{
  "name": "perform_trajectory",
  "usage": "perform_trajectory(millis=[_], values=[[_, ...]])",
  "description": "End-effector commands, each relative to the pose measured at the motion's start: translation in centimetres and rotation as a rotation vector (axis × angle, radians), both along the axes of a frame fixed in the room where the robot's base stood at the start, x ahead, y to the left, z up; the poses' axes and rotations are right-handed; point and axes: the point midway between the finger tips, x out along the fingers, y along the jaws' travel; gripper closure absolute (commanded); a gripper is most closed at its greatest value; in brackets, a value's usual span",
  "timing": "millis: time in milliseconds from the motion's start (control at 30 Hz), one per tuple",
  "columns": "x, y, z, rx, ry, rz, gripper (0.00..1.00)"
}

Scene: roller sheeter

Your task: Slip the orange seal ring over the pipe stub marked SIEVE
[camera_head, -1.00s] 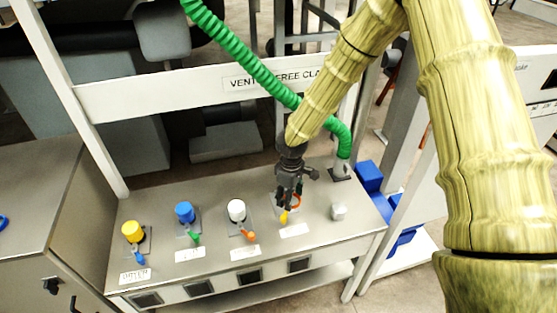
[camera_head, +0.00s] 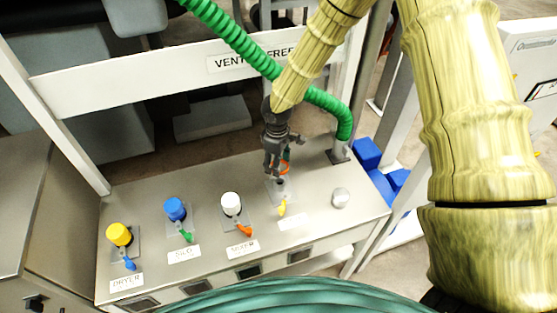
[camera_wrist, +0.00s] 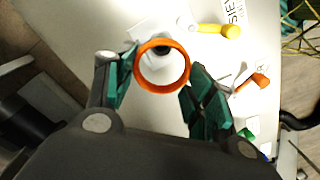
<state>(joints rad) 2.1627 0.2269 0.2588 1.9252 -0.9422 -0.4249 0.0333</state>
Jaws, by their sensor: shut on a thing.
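My gripper (camera_head: 279,166) is shut on the orange seal ring (camera_head: 286,168), above the fourth pipe stub from the left. In the wrist view the ring (camera_wrist: 162,91) sits between the green fingertips of my gripper (camera_wrist: 160,80), with its round opening facing the camera. The stub's dark mouth (camera_wrist: 163,51) shows through the ring's upper part. A label (camera_wrist: 237,12) reading "SIE" in part lies near this stub. In the head view the stub (camera_head: 281,186) stands on a grey plate beside a yellow handle (camera_head: 282,208), apart from the ring.
Stubs with yellow (camera_head: 119,234), blue (camera_head: 175,208) and white (camera_head: 231,203) caps stand left on the steel bench, with coloured handles before them. A green hose (camera_head: 245,52) hangs behind my gripper to the bench's back right.

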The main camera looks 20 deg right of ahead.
Motion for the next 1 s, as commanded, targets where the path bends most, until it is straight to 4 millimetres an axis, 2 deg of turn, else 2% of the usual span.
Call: perform_trajectory(millis=[33,533,700,1000], values=[[0.0,0.0,-0.9,0.001,0.001,-0.001,0.62],[-0.1,-0.3,-5.1,-0.001,0.001,-0.004,0.62],[-0.1,-0.3,-5.8,0.001,0.001,-0.004,0.62],[-0.1,-0.3,-5.9,0.001,0.001,-0.005,0.62]])
